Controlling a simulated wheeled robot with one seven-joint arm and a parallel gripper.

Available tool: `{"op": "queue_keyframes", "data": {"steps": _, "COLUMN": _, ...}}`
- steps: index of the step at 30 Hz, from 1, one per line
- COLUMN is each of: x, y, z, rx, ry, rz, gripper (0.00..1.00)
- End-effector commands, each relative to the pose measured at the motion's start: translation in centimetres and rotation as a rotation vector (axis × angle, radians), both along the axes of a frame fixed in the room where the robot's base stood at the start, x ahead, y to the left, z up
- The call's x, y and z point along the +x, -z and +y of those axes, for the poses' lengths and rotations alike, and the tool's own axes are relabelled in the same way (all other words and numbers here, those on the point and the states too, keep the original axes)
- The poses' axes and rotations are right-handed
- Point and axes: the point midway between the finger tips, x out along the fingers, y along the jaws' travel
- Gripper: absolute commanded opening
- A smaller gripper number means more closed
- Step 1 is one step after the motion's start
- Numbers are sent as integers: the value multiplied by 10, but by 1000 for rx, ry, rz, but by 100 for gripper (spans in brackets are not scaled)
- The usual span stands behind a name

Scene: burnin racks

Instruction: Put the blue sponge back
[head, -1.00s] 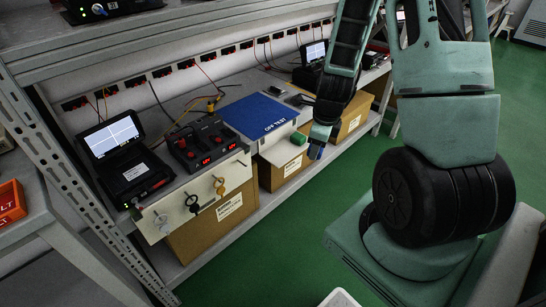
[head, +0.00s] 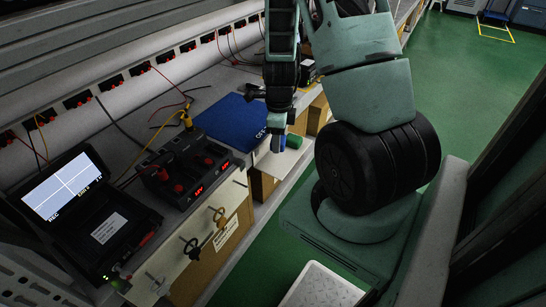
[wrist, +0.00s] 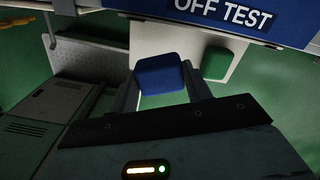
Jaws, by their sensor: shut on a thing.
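The blue sponge (wrist: 160,77) is between the two fingers of my gripper (wrist: 161,80) in the wrist view, with green floor below and behind it. In the head view my gripper (head: 279,135) points down at the front edge of the bench, and the blue sponge (head: 276,144) shows as a small patch at its tip. A green sponge (wrist: 217,63) lies on a white ledge (wrist: 173,36), to the right of the blue sponge in the wrist view. The green sponge (head: 294,141) also shows just right of my gripper in the head view.
The blue OFF TEST mat (head: 240,121) lies on the bench behind the ledge. A black power unit (head: 183,165) with red knobs and a screen device (head: 90,215) stand to its left. Cardboard boxes (head: 226,228) sit below. Green floor is open at right.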

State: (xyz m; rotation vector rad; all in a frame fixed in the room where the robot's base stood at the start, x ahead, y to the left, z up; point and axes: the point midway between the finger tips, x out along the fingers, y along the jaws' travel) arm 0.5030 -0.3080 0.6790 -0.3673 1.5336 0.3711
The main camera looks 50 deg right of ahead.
Motion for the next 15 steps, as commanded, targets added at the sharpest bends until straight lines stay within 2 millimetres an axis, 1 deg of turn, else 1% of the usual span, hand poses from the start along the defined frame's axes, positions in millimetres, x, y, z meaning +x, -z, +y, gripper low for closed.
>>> {"op": "queue_keyframes", "data": {"steps": 1, "x": -1, "y": 13, "z": 0, "rx": 3, "ry": 2, "rz": 3, "gripper": 30}}
{"op": "queue_keyframes", "data": {"steps": 3, "x": 0, "y": 22, "z": 0, "rx": 3, "ry": 3, "rz": 1, "gripper": 30}}
{"op": "queue_keyframes", "data": {"steps": 10, "x": 0, "y": 39, "z": 0, "rx": 1, "ry": 0, "rz": 0, "gripper": 30}}
{"op": "queue_keyframes", "data": {"steps": 15, "x": 0, "y": 64, "z": 0, "rx": 1, "ry": 1, "rz": 0, "gripper": 30}}
